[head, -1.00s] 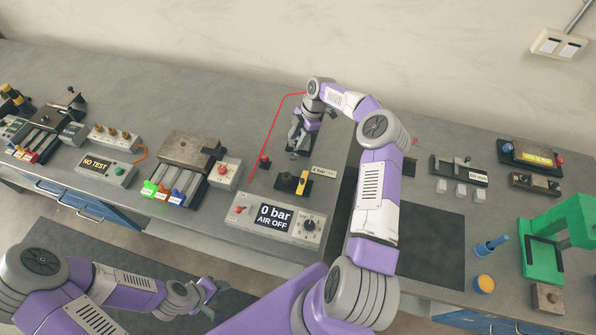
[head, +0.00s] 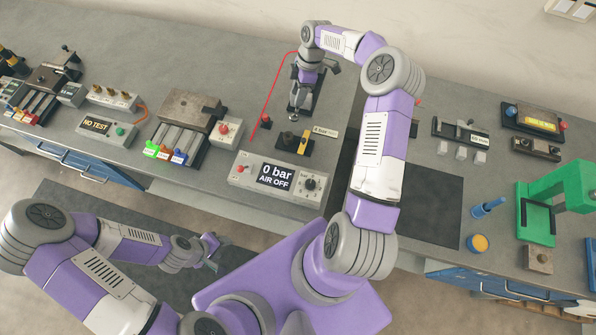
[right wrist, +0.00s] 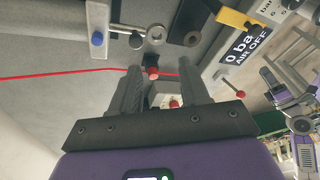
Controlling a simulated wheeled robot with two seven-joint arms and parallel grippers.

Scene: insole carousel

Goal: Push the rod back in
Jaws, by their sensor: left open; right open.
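My right gripper (head: 298,98) is over the dark fixture (head: 319,88) at the back of the bench, jaws apart. In the right wrist view the two fingers of this gripper (right wrist: 162,88) are spread, with red-tipped parts visible between them. A metal rod with a round end (right wrist: 155,34) shows beyond the fingertips, apart from them; the round end also shows in the head view (head: 293,117). How far the rod sticks out is hard to tell. My left gripper (head: 213,246) is open and empty, low in front of the bench.
The pressure box (head: 275,177) reads 0 bar, AIR OFF. A yellow part (head: 303,142) on a black base stands behind it. A red line (head: 273,97) runs along the bench. A clamp rig (head: 188,125) is left; a dark mat (head: 432,205) and green press (head: 540,205) are right.

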